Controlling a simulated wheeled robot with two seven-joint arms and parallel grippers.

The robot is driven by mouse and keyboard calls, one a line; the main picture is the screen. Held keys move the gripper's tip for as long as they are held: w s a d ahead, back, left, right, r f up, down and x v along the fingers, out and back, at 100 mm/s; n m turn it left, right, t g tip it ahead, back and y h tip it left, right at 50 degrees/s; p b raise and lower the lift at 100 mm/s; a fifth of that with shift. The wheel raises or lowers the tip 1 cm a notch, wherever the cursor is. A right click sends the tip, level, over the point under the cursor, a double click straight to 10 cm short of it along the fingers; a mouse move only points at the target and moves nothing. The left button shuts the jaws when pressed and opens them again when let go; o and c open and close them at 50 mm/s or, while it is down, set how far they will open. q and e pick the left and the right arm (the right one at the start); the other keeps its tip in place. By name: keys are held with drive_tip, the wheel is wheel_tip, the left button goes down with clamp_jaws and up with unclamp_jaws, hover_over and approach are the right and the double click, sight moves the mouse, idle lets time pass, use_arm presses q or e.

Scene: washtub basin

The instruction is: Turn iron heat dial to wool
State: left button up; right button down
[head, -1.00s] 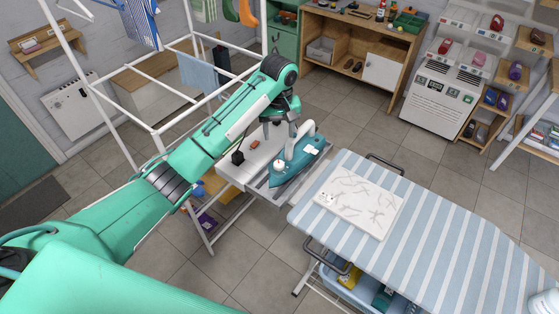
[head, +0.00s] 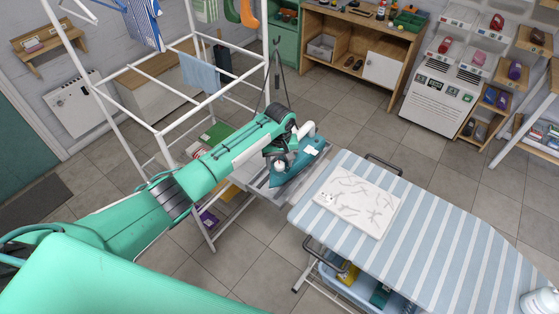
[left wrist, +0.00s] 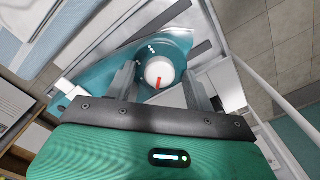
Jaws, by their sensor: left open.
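The teal iron (head: 300,160) stands on the grey rest left of the striped ironing board in the head view. In the left wrist view the iron (left wrist: 90,80) carries a round white heat dial (left wrist: 158,69) with a red pointer mark that points downward in the picture. Small white marks sit around the dial; which one is wool cannot be read. My left gripper (left wrist: 159,78) is open, with one finger on each side of the dial. Contact with the dial cannot be made out. In the head view my left gripper (head: 276,158) is at the iron, partly hidden by its wrist. My right gripper is not in view.
The striped ironing board (head: 440,225) stands to the right with a white patterned cloth (head: 358,200) on it. A white drying rack (head: 160,128) stands behind my left arm. Open tiled floor lies between the board and the back shelves.

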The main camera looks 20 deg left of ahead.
use_arm(q)
drive_tip(key=c, duration=1)
drive_tip(key=shift+o, duration=0.2)
